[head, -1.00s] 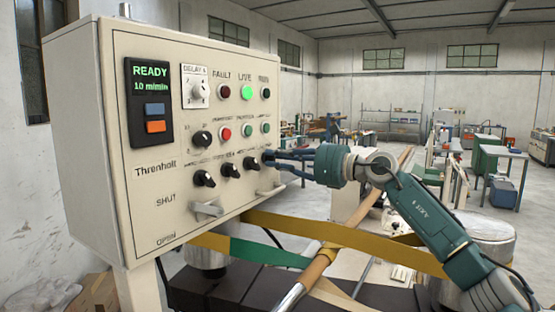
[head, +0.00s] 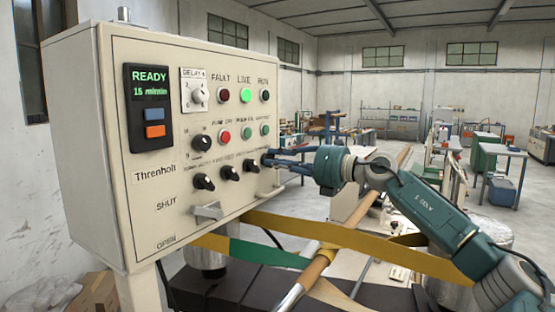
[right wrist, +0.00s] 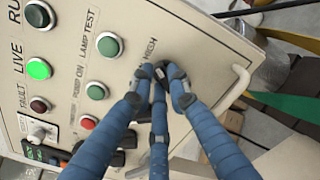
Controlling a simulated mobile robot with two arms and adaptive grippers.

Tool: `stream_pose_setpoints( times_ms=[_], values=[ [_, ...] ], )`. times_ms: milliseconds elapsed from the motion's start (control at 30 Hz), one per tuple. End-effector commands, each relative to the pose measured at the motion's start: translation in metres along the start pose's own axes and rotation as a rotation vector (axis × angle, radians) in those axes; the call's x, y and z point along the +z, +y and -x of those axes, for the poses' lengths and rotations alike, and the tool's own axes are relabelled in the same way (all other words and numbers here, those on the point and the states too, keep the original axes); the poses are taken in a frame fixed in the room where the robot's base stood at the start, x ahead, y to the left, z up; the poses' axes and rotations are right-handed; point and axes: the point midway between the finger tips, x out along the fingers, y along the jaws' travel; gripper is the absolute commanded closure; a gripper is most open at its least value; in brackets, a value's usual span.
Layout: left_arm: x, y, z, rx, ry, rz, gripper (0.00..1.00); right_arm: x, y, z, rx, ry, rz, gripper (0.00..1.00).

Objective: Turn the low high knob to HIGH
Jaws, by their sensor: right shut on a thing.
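The low high knob (head: 266,160) is a small black knob at the right end of the lower knob row on the cream control panel (head: 150,225). My right gripper (head: 270,157) comes from the right and its blue fingers are closed around this knob. In the right wrist view my right gripper (right wrist: 159,86) covers most of the knob, with the word HIGH printed just above the fingertips. The knob's exact pointing is hidden by the fingers. The display (head: 149,83) reads READY and 15 m/min. My left gripper is not in view.
Other black knobs (head: 229,173) stand close to the left of the fingers. Push buttons (head: 246,132) and a lit green LIVE lamp (head: 246,95) are above. A lever handle (head: 207,211) juts out below. Yellow belts (head: 350,237) cross under my arm.

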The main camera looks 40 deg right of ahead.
Motion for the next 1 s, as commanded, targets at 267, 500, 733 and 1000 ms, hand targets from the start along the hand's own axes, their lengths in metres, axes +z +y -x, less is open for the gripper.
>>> stream_pose_setpoints(
  times_ms=[267,500,733,1000],
  values=[
    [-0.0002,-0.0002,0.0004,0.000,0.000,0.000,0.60,0.0006,-0.0003,0.0001,0.000,-0.002,-0.020,1.00],
    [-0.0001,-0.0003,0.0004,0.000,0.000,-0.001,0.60,0.0007,-0.0002,0.0002,0.000,-0.002,-0.020,1.00],
    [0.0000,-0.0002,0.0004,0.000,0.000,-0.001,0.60,0.0005,-0.0002,0.0001,0.000,-0.001,-0.019,0.65],
    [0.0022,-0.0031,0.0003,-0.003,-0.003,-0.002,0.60,0.0025,0.0015,0.0003,0.002,-0.002,-0.017,0.65]
  ],
)
